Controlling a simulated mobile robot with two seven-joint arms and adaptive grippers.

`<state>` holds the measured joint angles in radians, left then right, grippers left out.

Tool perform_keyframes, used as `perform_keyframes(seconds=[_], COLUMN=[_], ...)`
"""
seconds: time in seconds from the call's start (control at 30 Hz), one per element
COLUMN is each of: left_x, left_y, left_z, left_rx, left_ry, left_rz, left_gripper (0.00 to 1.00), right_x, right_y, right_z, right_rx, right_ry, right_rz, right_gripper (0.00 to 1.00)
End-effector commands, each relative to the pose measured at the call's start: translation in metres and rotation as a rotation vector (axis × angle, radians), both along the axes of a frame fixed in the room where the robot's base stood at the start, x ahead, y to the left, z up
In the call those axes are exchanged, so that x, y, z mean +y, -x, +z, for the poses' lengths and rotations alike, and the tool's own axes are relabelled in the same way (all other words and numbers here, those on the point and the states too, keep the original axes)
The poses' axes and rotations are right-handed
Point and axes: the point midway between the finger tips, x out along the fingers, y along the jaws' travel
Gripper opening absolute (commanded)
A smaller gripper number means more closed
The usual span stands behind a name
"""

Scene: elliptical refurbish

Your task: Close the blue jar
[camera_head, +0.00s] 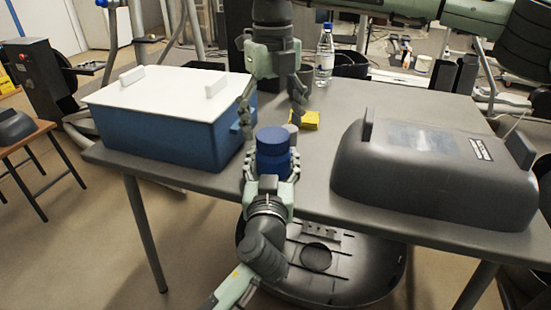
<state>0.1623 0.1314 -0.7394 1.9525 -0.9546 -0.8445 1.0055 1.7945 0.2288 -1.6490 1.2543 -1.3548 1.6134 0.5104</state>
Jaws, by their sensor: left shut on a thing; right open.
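The blue jar (273,164) is upright at the front edge of the grey table. A blue round cap-like part (272,140) sits on top of it, with a seam between them; I cannot tell whether it is fully seated. My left gripper (271,172) comes from below and is shut on the jar, with fingers on both sides. My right gripper (271,115) points down from above, open, its fingers spread on either side just above and behind the cap. Nothing shows between its fingers.
A blue bin with a white lid (160,85) stands left of the jar on the table (350,100). A large dark grey shell (430,180) lies to the right. A yellow block (305,120), a grey cup (304,80) and a water bottle (325,55) stand behind.

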Motion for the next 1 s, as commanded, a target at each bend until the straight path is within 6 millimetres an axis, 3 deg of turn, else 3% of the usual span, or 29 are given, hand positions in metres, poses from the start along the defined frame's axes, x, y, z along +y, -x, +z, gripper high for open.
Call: perform_keyframes(seconds=[0.2, 0.4, 0.6, 0.87, 0.9, 1.0], left_x=[0.0, 0.0, 0.0, 0.0, 0.0, 0.0], left_y=[0.0, 0.0, 0.0, 0.0, 0.0, 0.0], left_z=[0.0, 0.0, 0.0, 0.0, 0.0, 0.0], left_rx=[0.0, 0.0, 0.0, 0.0, 0.0, 0.0], left_ry=[-0.001, -0.001, -0.001, -0.001, -0.001, -0.001], left_rz=[0.001, 0.001, 0.0, 0.0, 0.0, 0.0], left_gripper=[0.0, 0.0, 0.0, 0.0, 0.65, 0.77], right_x=[0.001, 0.001, 0.0, 0.0, 0.0, 0.0], right_y=[0.0, 0.0, 0.0, 0.0, 0.0, 0.0], right_z=[0.05, 0.083, 0.096, 0.097, 0.096, 0.096], right_rx=[-0.003, -0.001, 0.0, 0.0, 0.0, 0.0], right_ry=[-0.003, -0.002, -0.001, -0.001, -0.001, -0.001], right_rz=[0.001, 0.0, 0.001, 0.001, 0.001, 0.001], right_gripper=[0.81, 0.81, 0.81, 0.81, 0.81, 0.81])
